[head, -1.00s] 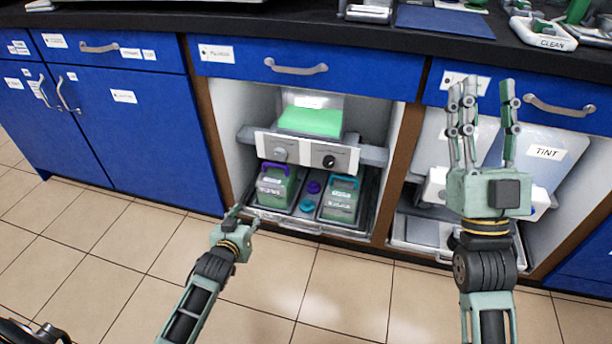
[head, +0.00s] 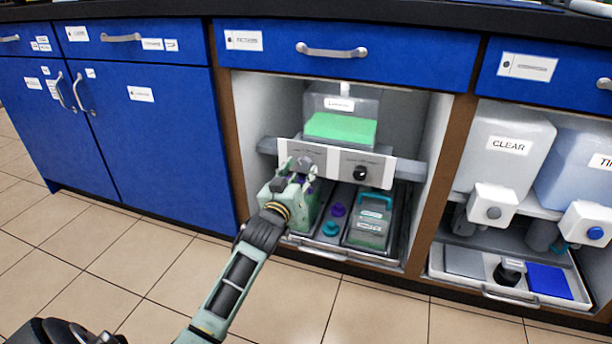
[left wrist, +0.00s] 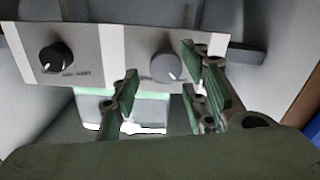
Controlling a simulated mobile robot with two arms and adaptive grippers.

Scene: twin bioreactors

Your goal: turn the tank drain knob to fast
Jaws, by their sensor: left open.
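A white panel (head: 330,163) sits under a clear tank with green liquid (head: 340,126) in the open cabinet bay. It carries a grey knob (head: 305,163) on the left and a black knob (head: 361,173) on the right. I cannot read which one is the drain knob. My left gripper (head: 301,172) is open in front of the grey knob and partly covers it. In the left wrist view, the grey knob (left wrist: 167,66) lies beyond the gap between the open fingers (left wrist: 165,90), and the black knob (left wrist: 56,57) is off to the left. Contact is not visible.
Below the panel, a tray (head: 318,250) holds a container with a teal handle (head: 368,220), small purple and teal pieces, and another container behind my gripper. Brown cabinet walls flank the bay. A clear tank (head: 505,150) labelled CLEAR stands in the right bay.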

